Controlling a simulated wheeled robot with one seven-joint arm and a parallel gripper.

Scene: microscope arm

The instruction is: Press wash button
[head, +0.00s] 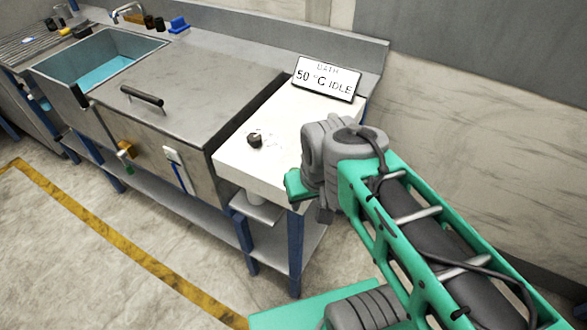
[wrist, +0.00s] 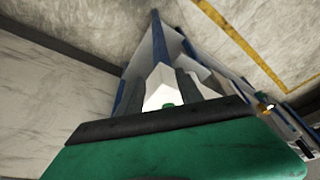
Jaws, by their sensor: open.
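No button marked wash can be read in either view. A small green spot (wrist: 168,105), possibly a button, shows on a white surface between my fingers in the wrist view. In the head view the white-topped control unit (head: 235,170) carries a dark round knob (head: 255,140) and a display (head: 325,78) reading "BATH 50 °C IDLE". My gripper (wrist: 163,82) is open, its dark fingers apart. In the head view my wrist is over the unit's right front, and the fingers are hidden. I cannot tell whether they touch anything.
Left of the unit is a steel bath with a closed, handled lid (head: 185,75). Its front has a brass valve (head: 124,150) and a white switch box (head: 172,156). A sink (head: 95,60) stands further left. The wall is close behind; the floor in front is clear.

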